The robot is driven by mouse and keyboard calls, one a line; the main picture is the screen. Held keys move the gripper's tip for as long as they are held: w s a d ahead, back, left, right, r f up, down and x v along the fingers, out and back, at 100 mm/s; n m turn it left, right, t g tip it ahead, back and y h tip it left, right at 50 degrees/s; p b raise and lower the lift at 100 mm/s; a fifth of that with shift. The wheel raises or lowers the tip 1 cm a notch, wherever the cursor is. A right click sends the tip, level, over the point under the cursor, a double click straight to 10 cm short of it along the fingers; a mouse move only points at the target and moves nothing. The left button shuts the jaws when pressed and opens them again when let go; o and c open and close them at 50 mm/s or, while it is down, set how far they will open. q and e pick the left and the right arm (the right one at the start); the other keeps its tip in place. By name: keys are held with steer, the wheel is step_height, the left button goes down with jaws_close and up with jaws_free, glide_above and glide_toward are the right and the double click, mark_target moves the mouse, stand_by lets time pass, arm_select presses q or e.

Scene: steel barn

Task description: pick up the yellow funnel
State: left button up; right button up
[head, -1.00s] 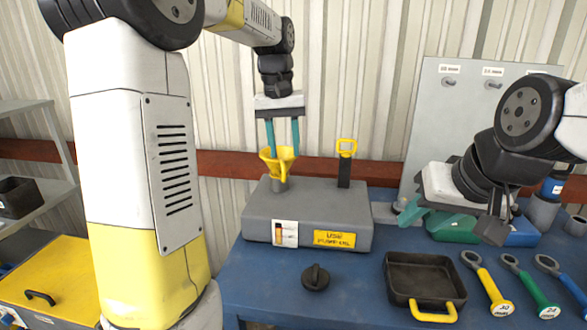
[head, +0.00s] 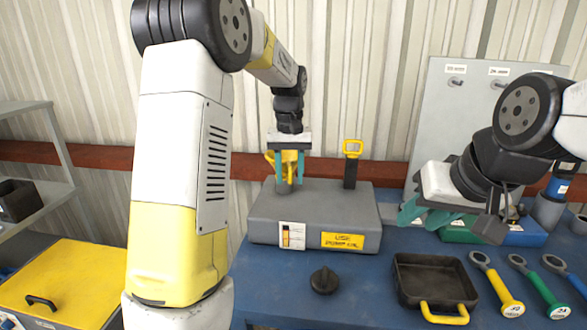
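The yellow funnel (head: 284,159) stands upright in the filler neck on top of the grey box (head: 268,215) on the blue workbench. My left gripper (head: 289,181) has come down over the funnel from above. Its teal fingers are apart, one on each side of the funnel's upper part, and partly hide it. I cannot tell whether they touch it. My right gripper (head: 409,214) hangs over the right rear of the bench, well away from the funnel; its teal fingers are partly hidden behind its own body.
A black dipstick with a yellow handle (head: 353,149) rises from the box, right of the funnel. A black cap (head: 324,281), a black pan (head: 400,290) and several wrenches (head: 498,288) lie in front. A grey tool board (head: 435,120) stands behind at right.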

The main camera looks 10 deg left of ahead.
arm_select(q)
jaws_close()
steer(key=shift+d+r, duration=0.1)
stand_by(1.3)
